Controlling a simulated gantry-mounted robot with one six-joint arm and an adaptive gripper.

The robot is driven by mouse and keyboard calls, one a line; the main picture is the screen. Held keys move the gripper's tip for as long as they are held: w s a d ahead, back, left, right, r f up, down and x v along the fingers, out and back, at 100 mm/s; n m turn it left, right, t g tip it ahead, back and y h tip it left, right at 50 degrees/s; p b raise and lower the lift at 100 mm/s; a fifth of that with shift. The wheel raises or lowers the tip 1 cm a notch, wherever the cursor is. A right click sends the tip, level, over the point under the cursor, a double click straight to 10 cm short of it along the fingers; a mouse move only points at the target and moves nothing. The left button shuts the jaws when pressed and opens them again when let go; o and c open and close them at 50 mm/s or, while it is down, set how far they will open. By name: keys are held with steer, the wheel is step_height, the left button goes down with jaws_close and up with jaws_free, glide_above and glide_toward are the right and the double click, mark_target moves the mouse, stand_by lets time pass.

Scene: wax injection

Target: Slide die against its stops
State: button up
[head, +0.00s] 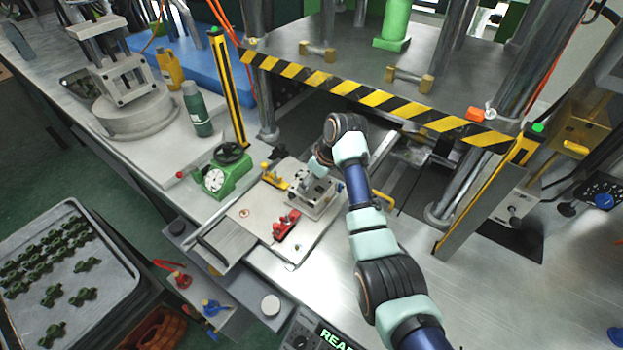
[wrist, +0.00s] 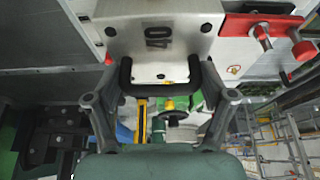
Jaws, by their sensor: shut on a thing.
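The die is a grey metal block (head: 322,198) on the pale fixture plate (head: 252,222), below the press. In the wrist view its face (wrist: 158,38) carries the number 40 and a black U-shaped handle (wrist: 124,75). My gripper (head: 317,168) is at the die's upper left side in the head view. In the wrist view my gripper (wrist: 160,92) has its fingers at both sides of the handle, shut on it. A red clamp (head: 287,226) and a yellow clamp (head: 273,177) sit on the plate beside the die. I cannot make out the stops or any gap to them.
A green device with a dial (head: 215,180) stands left of the plate. The striped press bar (head: 375,98) crosses behind my arm. A striped post (head: 228,88) stands behind the dial. A tray of green parts (head: 62,275) is at far left. Bare table lies right of the plate.

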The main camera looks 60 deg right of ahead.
steer(key=shift+s+d, duration=0.15)
steer(key=shift+d, duration=0.55)
steer(key=o, duration=1.7)
steer(key=shift+r, duration=0.1)
steer(key=v, duration=1.1)
steer(key=shift+s+a+r, duration=0.1)
steer(key=shift+s+r, duration=0.1)
steer(key=shift+r, duration=0.15)
